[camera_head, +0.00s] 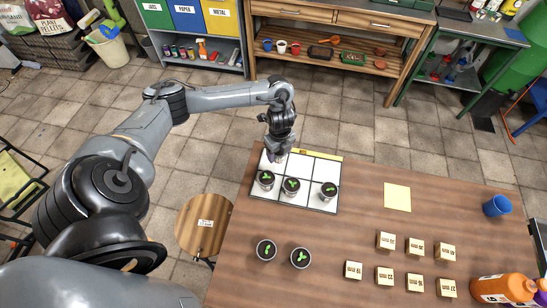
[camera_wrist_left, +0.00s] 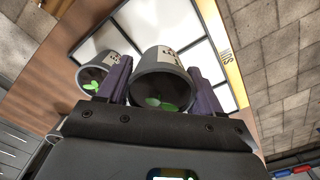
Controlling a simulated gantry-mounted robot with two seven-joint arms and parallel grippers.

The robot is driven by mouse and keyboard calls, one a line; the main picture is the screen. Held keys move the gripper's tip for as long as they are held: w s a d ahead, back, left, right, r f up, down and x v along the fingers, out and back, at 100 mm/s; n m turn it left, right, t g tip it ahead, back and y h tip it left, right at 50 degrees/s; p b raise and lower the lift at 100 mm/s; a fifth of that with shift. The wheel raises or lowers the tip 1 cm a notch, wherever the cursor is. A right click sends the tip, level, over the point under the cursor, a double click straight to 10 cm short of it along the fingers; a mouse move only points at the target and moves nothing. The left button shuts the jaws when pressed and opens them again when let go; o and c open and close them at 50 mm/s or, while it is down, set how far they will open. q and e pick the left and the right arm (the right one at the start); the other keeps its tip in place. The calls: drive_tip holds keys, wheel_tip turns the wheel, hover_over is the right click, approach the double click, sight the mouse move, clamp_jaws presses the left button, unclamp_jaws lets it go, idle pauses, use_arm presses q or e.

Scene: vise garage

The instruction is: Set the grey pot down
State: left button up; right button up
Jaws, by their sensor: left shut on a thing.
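My left gripper (camera_head: 277,157) is over the far left part of a white gridded board (camera_head: 326,170). In the left wrist view its fingers (camera_wrist_left: 163,85) are shut around the sides of a grey pot (camera_wrist_left: 160,62) with a green sprout. In the head view the gripper hides this pot, and I cannot tell whether its base touches the board. Another pot (camera_wrist_left: 97,68) is beside it. Three similar pots stand along the board's near row: left (camera_head: 266,180), middle (camera_head: 292,186) and right (camera_head: 328,191). My right gripper is out of view.
Two more pots, left (camera_head: 266,250) and right (camera_head: 300,258), stand on the near part of the brown table (camera_head: 340,236). Several wooden blocks (camera_head: 385,240), a yellow sheet (camera_head: 397,197), a blue cup (camera_head: 496,206) and an orange bottle (camera_head: 503,289) are to the right. The board's far middle and right cells look empty.

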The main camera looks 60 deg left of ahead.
use_arm(q)
drive_tip(key=shift+s+a+f, duration=0.15)
drive_tip(key=shift+a+f, duration=0.2)
drive_tip(key=shift+a, duration=0.25)
drive_tip(key=shift+s+a+f, duration=0.15)
drive_tip(key=shift+a+f, duration=0.15)
drive_tip(key=shift+a, duration=0.25)
drive_tip(key=shift+a+f, duration=0.2)
drive_tip(key=shift+a, duration=0.15)
wheel_tip(320, 180, down, 4)
drive_tip(key=shift+r+p, duration=0.25)
drive_tip(key=shift+p, duration=0.2)
drive_tip(key=shift+f, duration=0.25)
drive_tip(key=shift+f, duration=0.1)
drive_tip(key=shift+f, duration=0.15)
drive_tip(key=o, duration=1.2)
drive_tip(key=shift+o, duration=0.2)
